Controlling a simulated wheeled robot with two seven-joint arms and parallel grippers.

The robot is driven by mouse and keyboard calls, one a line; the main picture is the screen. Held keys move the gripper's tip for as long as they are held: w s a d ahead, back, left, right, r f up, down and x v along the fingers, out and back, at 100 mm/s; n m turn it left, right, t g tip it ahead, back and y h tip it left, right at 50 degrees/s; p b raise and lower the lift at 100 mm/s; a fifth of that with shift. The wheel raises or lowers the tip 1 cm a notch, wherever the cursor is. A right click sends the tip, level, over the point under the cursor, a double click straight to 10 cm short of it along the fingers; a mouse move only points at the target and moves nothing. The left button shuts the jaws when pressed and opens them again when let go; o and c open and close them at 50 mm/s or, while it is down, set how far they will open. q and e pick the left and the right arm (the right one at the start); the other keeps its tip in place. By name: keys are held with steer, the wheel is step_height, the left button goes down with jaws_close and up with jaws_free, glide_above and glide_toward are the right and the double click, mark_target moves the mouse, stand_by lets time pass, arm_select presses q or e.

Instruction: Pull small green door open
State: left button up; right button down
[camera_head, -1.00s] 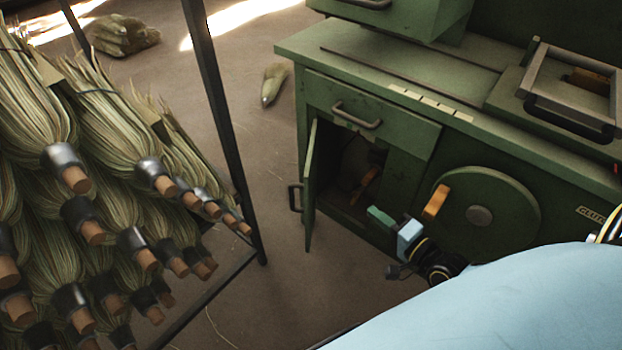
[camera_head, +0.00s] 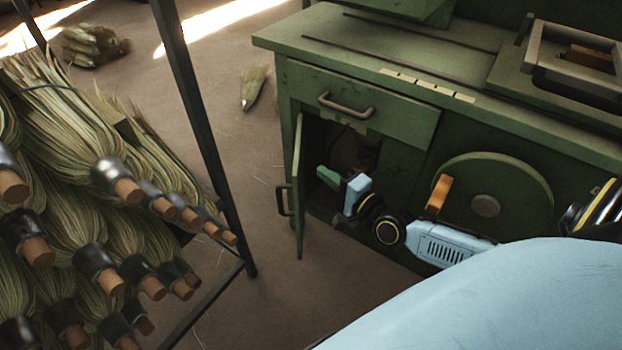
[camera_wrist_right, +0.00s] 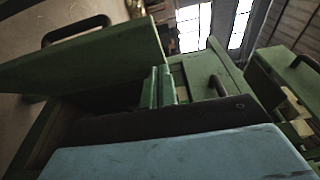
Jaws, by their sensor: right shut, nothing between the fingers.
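The small green door (camera_head: 299,190) of the green cabinet stands ajar in the head view, swung outward with its dark handle (camera_head: 283,199) on the outer face to the left. My right gripper (camera_head: 328,178) is shut and empty, its green fingertips in front of the opening, close to the door's inner side. I cannot tell whether they touch the door. In the right wrist view the door (camera_wrist_right: 95,65) shows at the upper left with its handle (camera_wrist_right: 76,30), and the shut fingers (camera_wrist_right: 158,88) are beside its edge. My left gripper is out of view.
A drawer (camera_head: 360,103) with a metal handle is above the opening. A round green wheel with an orange knob (camera_head: 438,194) is to the right. A rack of broom bundles (camera_head: 75,130) stands at the left. Bare floor (camera_head: 235,165) lies between rack and door.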

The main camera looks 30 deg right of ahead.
steer(key=shift+w+a, duration=0.55)
steer(key=shift+a, duration=0.25)
steer(key=shift+w+a, duration=0.5)
steer(key=shift+a, duration=0.3)
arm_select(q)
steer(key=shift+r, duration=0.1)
